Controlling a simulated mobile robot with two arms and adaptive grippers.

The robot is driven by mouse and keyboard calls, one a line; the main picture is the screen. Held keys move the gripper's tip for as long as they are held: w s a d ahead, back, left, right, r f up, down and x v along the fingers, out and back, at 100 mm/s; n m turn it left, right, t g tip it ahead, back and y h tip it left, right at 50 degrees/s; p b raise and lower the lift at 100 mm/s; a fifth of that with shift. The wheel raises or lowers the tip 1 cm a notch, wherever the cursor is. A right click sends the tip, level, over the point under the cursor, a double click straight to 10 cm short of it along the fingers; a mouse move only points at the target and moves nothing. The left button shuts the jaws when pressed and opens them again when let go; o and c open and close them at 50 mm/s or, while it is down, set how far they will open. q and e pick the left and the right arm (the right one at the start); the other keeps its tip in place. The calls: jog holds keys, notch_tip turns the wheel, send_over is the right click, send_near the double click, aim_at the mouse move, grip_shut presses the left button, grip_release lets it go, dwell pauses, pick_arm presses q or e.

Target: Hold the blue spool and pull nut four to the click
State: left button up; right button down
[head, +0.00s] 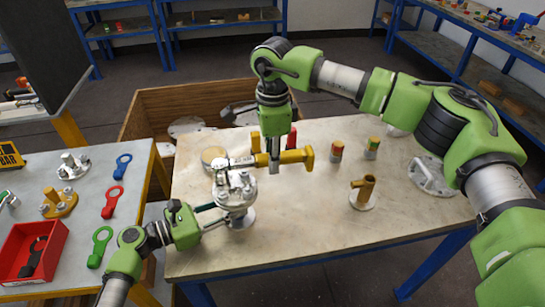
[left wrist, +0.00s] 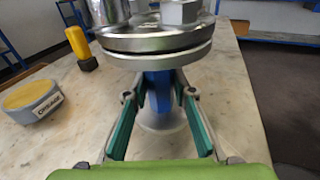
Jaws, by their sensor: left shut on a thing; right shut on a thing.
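The blue spool (left wrist: 158,88) stands upright on the table, a bolted pair of metal flanges (head: 234,187) on its top. In the left wrist view the flanges (left wrist: 155,38) carry large nuts (left wrist: 180,10), cut off by the top edge. My left gripper (left wrist: 160,98) has its green-padded fingers around the blue neck, below the flanges. My right gripper (head: 274,165) points down and is shut on a yellow-handled wrench (head: 295,156). The wrench lies level, its head end over the flange top. Whether it sits on a nut, and which nut, I cannot tell.
A brass-coloured stand (head: 363,192), two small banded cylinders (head: 336,151) and a grey flanged part (head: 433,178) stand to the right. A round labelled tin (left wrist: 32,100) is near the spool. A side table holds a red tray (head: 28,250). The front tabletop is clear.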

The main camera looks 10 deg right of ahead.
pick_arm(q)
jog(key=shift+w, duration=0.1)
jog(key=o, duration=1.1)
jog(key=shift+c, duration=0.2)
pick_arm(e)
jog(key=shift+m, duration=0.8)
jog(key=r, duration=0.1)
jog(key=s+r, duration=0.1)
jog(key=r, duration=0.3)
jog(key=shift+s+a, duration=0.1)
jog(key=shift+s, duration=0.15)
pick_arm(q)
jog(key=shift+a, duration=0.15)
jog(key=v, duration=1.1)
jog(key=shift+a, duration=0.3)
jog(key=shift+s, duration=0.2)
